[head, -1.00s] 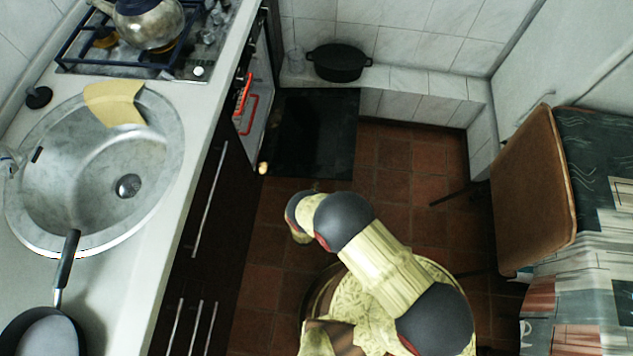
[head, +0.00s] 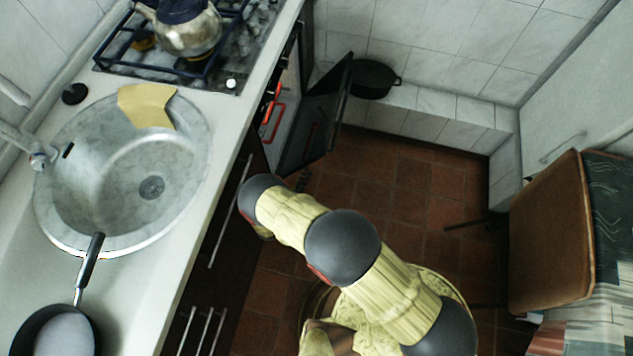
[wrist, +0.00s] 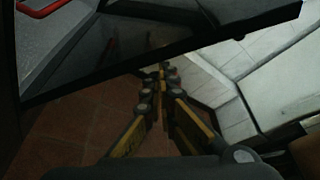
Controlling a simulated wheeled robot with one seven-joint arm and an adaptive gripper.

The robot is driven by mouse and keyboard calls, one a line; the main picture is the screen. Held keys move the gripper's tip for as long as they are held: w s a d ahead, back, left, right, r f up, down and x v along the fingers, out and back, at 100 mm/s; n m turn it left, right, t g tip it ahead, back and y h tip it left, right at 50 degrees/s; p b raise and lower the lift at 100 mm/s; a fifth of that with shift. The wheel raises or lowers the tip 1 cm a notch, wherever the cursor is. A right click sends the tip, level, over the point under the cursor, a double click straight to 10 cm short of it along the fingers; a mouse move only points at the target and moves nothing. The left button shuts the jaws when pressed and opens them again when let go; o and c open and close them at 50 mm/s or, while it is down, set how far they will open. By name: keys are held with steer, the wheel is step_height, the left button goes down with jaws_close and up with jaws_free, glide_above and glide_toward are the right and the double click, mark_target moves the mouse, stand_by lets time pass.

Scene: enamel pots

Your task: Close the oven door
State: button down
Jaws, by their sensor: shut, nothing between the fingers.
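The dark oven door (head: 320,112) stands partly raised, tilted between flat and upright, in front of the oven cavity beside the counter. In the wrist view, the dark door panel (wrist: 125,48) spans the upper part, with its edge running from lower left to upper right. My gripper (wrist: 161,70) is shut and empty, its fingertips at or just under the door's edge. I cannot tell whether they touch it. In the head view my arm reaches toward the oven, and the fingers are mostly hidden behind its dark wrist end.
Red parts (head: 272,112) show at the oven opening. A black pot (head: 372,79) sits on the tiled ledge behind the door. The counter with the sink (head: 125,165) runs along the left. A brown chair (head: 550,232) stands at right. The tiled floor (head: 392,185) between is clear.

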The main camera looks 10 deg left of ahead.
mark_target(301, 161)
steer(key=shift+w+a+r, duration=0.1)
steer(key=shift+a+r, duration=0.3)
steer(key=shift+a, duration=0.3)
steer(key=shift+s+a+r, duration=0.1)
steer(key=shift+a+r, duration=0.35)
steer(key=shift+a, duration=0.25)
steer(key=shift+w+a+r, duration=0.1)
steer(key=shift+a+r, duration=0.3)
steer(key=shift+a, duration=0.3)
